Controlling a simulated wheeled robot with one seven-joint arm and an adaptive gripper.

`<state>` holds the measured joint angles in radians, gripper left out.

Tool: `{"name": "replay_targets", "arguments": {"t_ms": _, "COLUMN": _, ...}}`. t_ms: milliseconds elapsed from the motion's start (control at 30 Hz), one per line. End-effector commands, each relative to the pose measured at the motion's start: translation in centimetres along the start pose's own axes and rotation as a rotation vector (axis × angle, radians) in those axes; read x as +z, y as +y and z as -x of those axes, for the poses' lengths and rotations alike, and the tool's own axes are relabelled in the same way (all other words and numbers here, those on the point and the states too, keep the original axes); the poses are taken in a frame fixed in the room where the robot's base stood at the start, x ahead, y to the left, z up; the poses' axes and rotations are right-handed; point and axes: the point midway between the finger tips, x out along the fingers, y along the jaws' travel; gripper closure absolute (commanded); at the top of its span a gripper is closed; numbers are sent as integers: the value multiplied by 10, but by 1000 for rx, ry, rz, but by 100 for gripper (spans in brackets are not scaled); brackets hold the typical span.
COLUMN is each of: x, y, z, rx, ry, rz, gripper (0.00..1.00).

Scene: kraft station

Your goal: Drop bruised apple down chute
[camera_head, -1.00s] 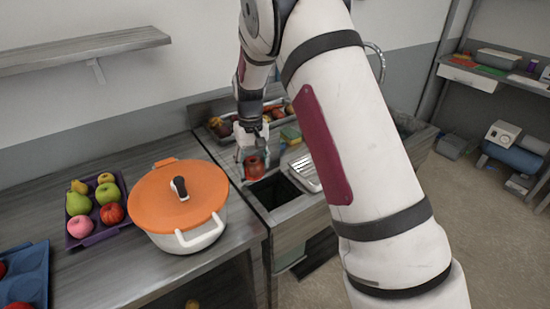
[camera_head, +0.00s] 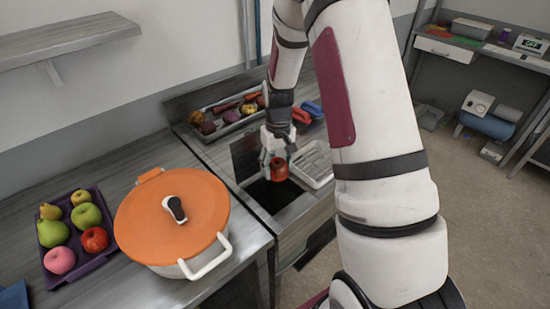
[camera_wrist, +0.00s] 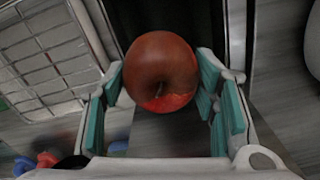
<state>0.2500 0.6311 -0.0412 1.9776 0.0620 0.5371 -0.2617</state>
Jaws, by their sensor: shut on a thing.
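The bruised apple (camera_head: 278,169), red with a large brown patch, is held in my gripper (camera_head: 278,160). In the wrist view the apple (camera_wrist: 161,70) sits between the teal pads of my gripper (camera_wrist: 163,90), which are shut on both its sides. The chute (camera_head: 272,194) is a dark square opening in the counter. In the head view the apple hangs over the back part of this opening, apart from its rim as far as I can tell. The bottom of the chute is too dark to see.
A white wire rack (camera_head: 314,165) lies right of the chute. A tray of vegetables (camera_head: 225,114) stands behind. A white pot with an orange lid (camera_head: 150,218) stands left, beside a purple tray (camera_head: 97,262) of fruit. Red and blue items (camera_head: 312,110) lie at the back.

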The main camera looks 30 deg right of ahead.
Motion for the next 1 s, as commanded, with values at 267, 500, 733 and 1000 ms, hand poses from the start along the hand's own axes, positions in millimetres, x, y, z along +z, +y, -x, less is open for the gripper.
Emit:
{"name": "replay_targets", "arguments": {"t_ms": 267, "x": -1, "y": 0, "z": -28, "rx": 0, "ry": -1, "rz": -2, "gripper": 77}}
{"name": "replay_targets", "arguments": {"t_ms": 500, "x": -1, "y": 0, "z": -33, "rx": 0, "ry": 2, "rz": -1, "gripper": 77}}
{"name": "replay_targets", "arguments": {"t_ms": 733, "x": -1, "y": 0, "z": -32, "rx": 0, "ry": 2, "rz": -1, "gripper": 35}}
{"name": "replay_targets", "arguments": {"t_ms": 1000, "x": -1, "y": 0, "z": -32, "rx": 0, "ry": 1, "rz": -1, "gripper": 23}}
